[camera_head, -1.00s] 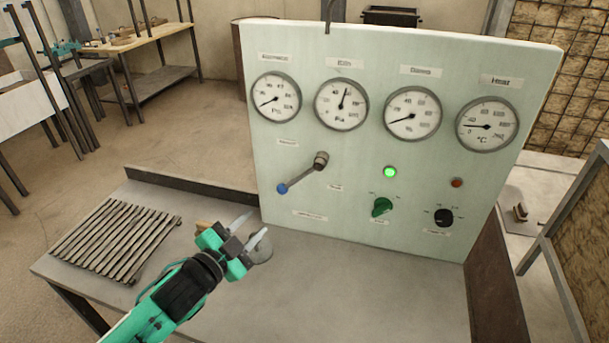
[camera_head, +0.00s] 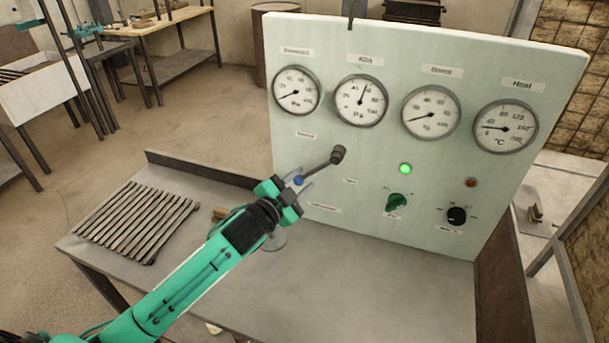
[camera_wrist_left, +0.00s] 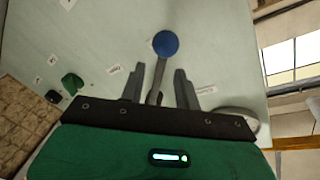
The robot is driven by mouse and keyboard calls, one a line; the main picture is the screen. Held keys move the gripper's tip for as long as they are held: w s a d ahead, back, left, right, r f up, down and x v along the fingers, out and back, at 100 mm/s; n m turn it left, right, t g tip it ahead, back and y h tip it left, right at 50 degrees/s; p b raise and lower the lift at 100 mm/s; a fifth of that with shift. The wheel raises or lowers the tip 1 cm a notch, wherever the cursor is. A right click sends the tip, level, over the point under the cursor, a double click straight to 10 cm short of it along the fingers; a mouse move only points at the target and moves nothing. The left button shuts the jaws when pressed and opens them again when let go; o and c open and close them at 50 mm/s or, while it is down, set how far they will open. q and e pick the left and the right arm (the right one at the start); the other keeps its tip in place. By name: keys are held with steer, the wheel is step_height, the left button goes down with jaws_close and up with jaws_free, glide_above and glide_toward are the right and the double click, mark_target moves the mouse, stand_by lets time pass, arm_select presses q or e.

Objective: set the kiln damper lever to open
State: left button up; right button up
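The damper lever (camera_head: 322,168) is a grey rod on the pale green panel (camera_head: 345,235). It runs from a dark pivot at upper right down to a blue knob (camera_head: 298,180) at lower left. My left gripper (camera_head: 293,189) is at the knob end. In the left wrist view the left gripper (camera_wrist_left: 157,88) has its two fingers apart, one on each side of the lever rod, with the blue knob (camera_wrist_left: 166,43) beyond the fingertips. Neither finger clearly touches the rod. My right gripper is not in view.
The panel also carries several round gauges, a lit green lamp (camera_head: 405,168), a red lamp (camera_head: 471,182), a green knob (camera_head: 397,202) and a black knob (camera_head: 457,215). A slatted rack (camera_head: 135,220) lies on the grey table (camera_head: 345,290). The table's front right is clear.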

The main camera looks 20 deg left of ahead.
arm_select(q)
steer(key=shift+x, duration=0.9)
jaws_close()
